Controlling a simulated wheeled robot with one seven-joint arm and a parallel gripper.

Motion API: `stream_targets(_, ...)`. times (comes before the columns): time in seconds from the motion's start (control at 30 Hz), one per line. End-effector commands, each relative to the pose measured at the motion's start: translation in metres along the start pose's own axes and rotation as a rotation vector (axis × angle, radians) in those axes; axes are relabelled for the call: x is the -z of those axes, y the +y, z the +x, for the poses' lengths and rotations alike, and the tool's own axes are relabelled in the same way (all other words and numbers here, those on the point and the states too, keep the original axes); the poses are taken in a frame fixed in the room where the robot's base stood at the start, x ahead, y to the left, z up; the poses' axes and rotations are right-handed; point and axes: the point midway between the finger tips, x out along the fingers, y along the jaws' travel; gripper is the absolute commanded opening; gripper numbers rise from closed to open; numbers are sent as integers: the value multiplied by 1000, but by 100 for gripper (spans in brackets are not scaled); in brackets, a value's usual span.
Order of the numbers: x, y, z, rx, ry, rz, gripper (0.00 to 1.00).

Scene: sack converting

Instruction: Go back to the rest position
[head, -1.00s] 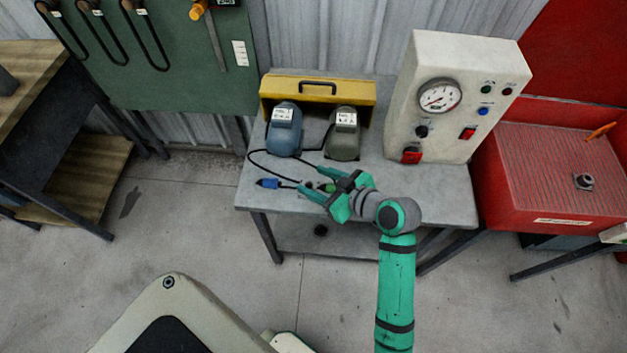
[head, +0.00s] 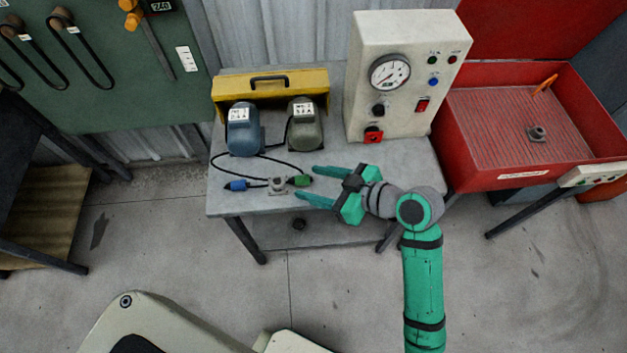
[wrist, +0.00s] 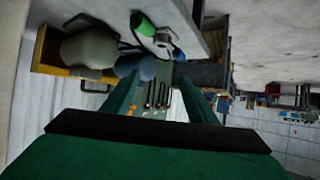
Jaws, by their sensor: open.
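My gripper (head: 318,184) is green, open and empty in the head view. It is over the right part of the grey table (head: 340,200), its fingers pointing left. Its two fingers also show in the wrist view (wrist: 163,95), apart with nothing between them. Just left of the fingertips, a green connector (head: 299,181) and a blue connector (head: 236,185) sit on either side of a small grey fitting (head: 278,185). Both connectors have black cables. The fingers appear apart from the green connector.
A blue motor (head: 244,130) and a grey-green motor (head: 304,125) stand before a yellow box (head: 270,92). A white gauge panel (head: 405,75) stands behind my gripper. A red tray bench (head: 520,135) is at right. Open floor (head: 330,285) lies in front.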

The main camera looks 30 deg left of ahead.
Motion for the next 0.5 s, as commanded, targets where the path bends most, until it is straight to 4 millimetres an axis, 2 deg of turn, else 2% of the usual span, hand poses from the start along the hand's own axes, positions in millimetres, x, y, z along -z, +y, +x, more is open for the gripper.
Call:
stream_targets(0.37, -2, 2, -1, -10, -4, 5, 53)
stream_targets(0.5, -21, 14, -11, -92, -33, 40, 53)
